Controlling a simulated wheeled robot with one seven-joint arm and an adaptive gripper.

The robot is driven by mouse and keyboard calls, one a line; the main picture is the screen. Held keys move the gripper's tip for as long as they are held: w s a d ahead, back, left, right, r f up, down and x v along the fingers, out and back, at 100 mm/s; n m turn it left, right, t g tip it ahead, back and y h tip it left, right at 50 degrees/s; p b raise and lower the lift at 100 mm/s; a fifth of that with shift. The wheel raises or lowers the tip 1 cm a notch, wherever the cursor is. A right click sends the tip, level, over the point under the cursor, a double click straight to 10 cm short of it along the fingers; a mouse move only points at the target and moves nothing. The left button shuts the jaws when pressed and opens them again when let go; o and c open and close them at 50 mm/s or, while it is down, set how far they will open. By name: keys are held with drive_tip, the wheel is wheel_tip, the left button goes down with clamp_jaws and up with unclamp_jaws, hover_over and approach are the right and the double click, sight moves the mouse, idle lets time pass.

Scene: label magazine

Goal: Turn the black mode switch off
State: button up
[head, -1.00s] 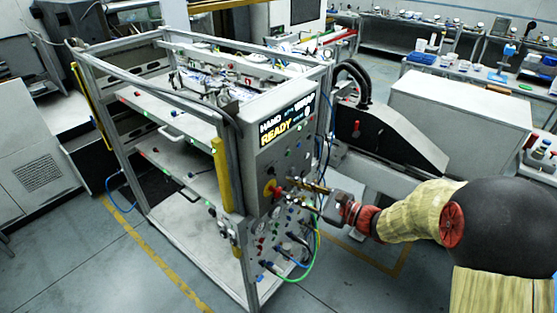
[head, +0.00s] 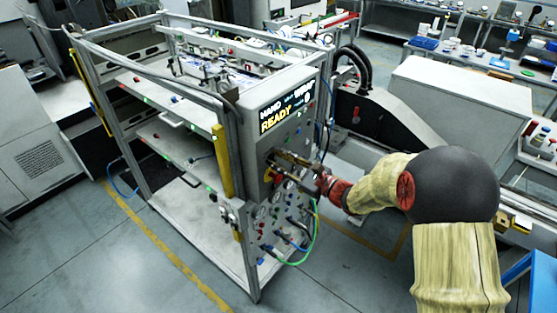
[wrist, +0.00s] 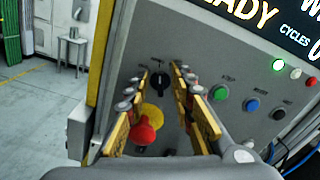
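The black mode switch (wrist: 160,82) is a round dark knob on the grey panel (wrist: 215,75). In the wrist view it shows between the tips of my gripper's two fingers, its ridge looking roughly upright. My gripper (wrist: 162,74) is open, with one gold finger with grey pads on either side of the knob. I cannot tell whether the pads touch it. In the head view my gripper (head: 277,160) is at the panel's front, below the display, and hides the switch.
A red mushroom button (wrist: 144,131) on a yellow base lies below the switch, between the fingers. Green (wrist: 219,93), blue (wrist: 251,105) and black (wrist: 279,114) buttons sit to the right. The display (head: 286,112) reads HAND and READY. Cables (head: 304,247) hang below.

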drive_tip(key=shift+c, duration=0.6)
clamp_jaws()
drive_tip(key=shift+f+n+b, duration=0.1)
drive_tip(key=shift+n+b, duration=0.2)
drive_tip(key=shift+b, duration=0.25)
drive_tip(key=shift+f+n+b, duration=0.15)
drive_tip(key=shift+n+b, duration=0.25)
drive_tip(key=shift+b, duration=0.65)
drive_tip(key=n+b, duration=0.1)
drive_tip(key=b, duration=0.2)
drive_tip(key=n+b, duration=0.2)
drive_tip(key=b, duration=0.1)
drive_tip(key=shift+s+a+f, duration=0.1)
drive_tip(key=shift+f, duration=0.1)
drive_tip(key=n+b, duration=0.3)
drive_tip(key=b, duration=0.4)
drive_tip(key=shift+s, duration=0.1)
drive_tip(key=n+b, duration=0.1)
drive_tip(key=b, duration=0.1)
drive_tip(key=shift+n+b, duration=0.3)
drive_tip(key=shift+b, duration=0.05)
drive_tip(key=shift+r, duration=0.15)
